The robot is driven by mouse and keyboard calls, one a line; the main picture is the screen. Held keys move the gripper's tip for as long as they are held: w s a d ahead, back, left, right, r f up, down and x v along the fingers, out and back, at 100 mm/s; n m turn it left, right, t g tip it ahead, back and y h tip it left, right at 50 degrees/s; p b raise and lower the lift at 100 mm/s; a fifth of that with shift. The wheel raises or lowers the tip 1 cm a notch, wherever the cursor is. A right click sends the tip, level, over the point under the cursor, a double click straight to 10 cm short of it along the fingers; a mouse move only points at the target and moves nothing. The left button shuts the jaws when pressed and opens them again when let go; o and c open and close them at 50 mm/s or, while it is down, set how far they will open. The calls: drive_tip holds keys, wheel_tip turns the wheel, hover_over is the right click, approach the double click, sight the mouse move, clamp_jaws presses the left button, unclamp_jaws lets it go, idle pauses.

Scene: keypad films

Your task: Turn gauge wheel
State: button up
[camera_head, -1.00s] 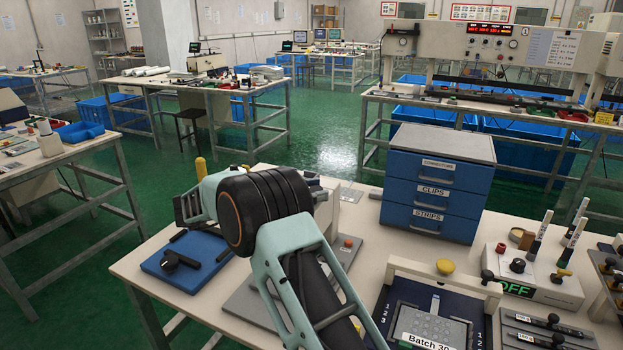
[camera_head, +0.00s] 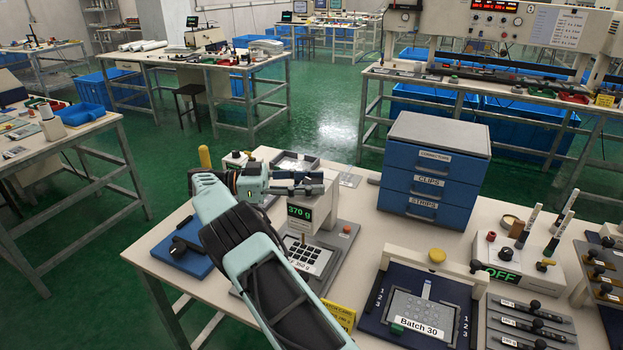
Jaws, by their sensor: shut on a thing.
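A white gauge unit with a green display (camera_head: 299,212) reading 370 g stands on a grey base plate at the left of the bench. A keypad (camera_head: 309,255) lies in front of it. My gripper (camera_head: 308,183) is level, just above the display at the top of the unit, with its fingers pointing right. It is shut on a small part there, which appears to be the gauge wheel. The fingers mostly hide that part, so its shape and turn cannot be told.
A blue plate with a black knob (camera_head: 178,248) lies left of my arm. An orange button (camera_head: 346,229) is right of the gauge. A blue drawer cabinet (camera_head: 433,178) stands behind right. A framed Batch 30 fixture (camera_head: 420,300) is at front right.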

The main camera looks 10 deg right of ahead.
sight(313, 181)
drive_tip(key=shift+d+r, duration=0.1)
drive_tip(key=shift+r, duration=0.05)
idle(0.3)
drive_tip(key=o, duration=1.1)
drive_tip(key=shift+d, duration=0.1)
drive_tip(key=shift+c, duration=0.2)
drive_tip(key=shift+o, duration=0.5)
wheel_tip(313, 181, up, 10)
drive_tip(key=shift+f, duration=0.1)
